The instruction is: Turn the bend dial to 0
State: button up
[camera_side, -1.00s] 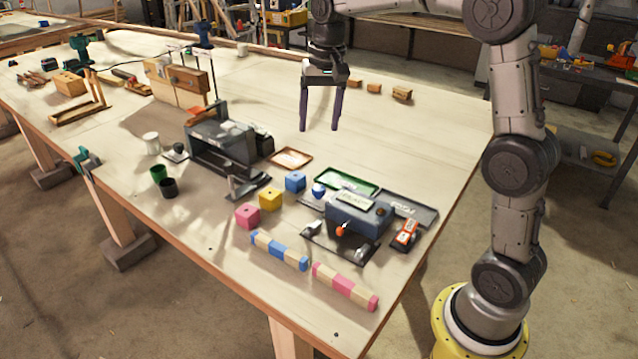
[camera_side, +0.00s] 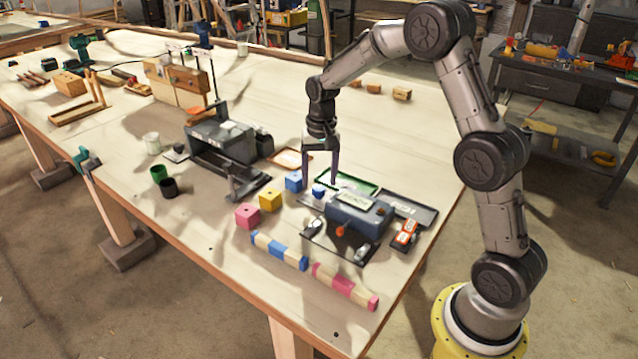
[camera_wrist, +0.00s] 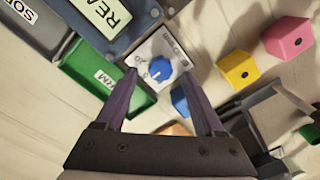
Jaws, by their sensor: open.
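The bend dial is a blue knob (camera_wrist: 161,67) on a pale plate with small printed marks. A light pointer line shows on the knob, but I cannot tell for sure which mark it points to. The knob also shows as a small blue spot in the side view (camera_side: 318,191), beside the grey-blue machine (camera_side: 358,216). My gripper (camera_side: 320,182) points down over the dial, open. In the wrist view my gripper (camera_wrist: 158,80) has one finger on each side of the knob, with gaps between; I cannot tell its exact height above the plate.
A green tray (camera_side: 362,186) and a dark grey tray (camera_side: 425,214) lie behind the machine. Blue (camera_side: 294,182), yellow (camera_side: 270,200) and pink (camera_side: 247,216) blocks stand to the left. Two striped bars (camera_side: 279,251) (camera_side: 345,287) lie in front.

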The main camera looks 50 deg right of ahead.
jog(key=shift+f, duration=1.1)
grip_shut()
